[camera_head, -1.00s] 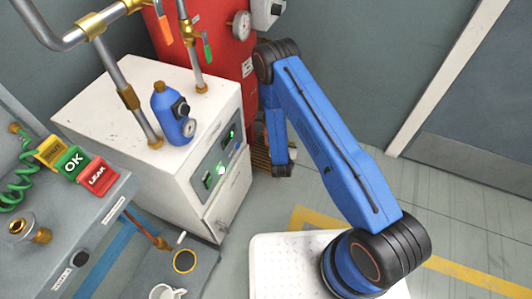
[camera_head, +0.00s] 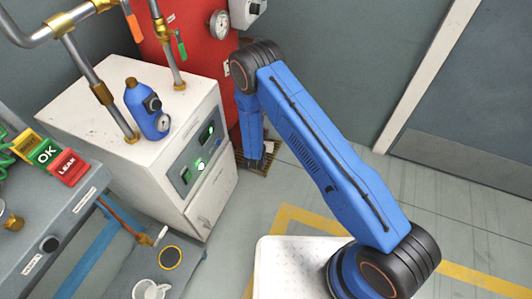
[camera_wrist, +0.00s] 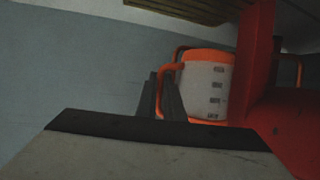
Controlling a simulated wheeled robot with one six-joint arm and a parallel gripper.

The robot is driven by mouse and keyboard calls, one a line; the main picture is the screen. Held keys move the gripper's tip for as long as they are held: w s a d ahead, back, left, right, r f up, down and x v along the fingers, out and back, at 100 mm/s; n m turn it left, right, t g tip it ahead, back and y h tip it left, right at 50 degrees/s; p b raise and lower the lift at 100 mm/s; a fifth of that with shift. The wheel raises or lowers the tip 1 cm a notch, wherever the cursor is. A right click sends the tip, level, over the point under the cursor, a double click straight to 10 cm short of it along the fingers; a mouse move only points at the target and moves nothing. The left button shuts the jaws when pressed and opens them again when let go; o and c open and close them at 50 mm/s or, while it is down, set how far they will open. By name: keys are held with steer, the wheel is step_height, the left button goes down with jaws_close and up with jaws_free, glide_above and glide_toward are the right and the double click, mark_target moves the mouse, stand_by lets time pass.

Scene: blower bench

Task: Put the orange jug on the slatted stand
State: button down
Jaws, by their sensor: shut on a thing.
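The orange jug (camera_wrist: 207,88) shows in the wrist view, with an orange rim, orange handle and a pale, see-through body with dark marks. My gripper (camera_wrist: 160,98) is shut on its handle at the jug's left side. The slatted stand (camera_head: 268,153) shows in part as brown slats low by the wall, behind the end of my arm. Brown slats (camera_wrist: 195,10) also cross the top of the wrist view. I cannot tell whether the jug touches the stand.
A red panel or tank (camera_head: 190,60) stands at the back, and a red surface (camera_wrist: 285,120) is close to the jug's right. A white cabinet (camera_head: 110,125) with a blue bottle (camera_head: 147,110) on it is left of my arm. Grey floor (camera_head: 300,180) is open to the right.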

steer(key=shift+f, duration=4.85)
steer(key=shift+f, duration=0.1)
steer(key=c, duration=1.9)
jaws_free()
steer(key=shift+o, duration=0.2)
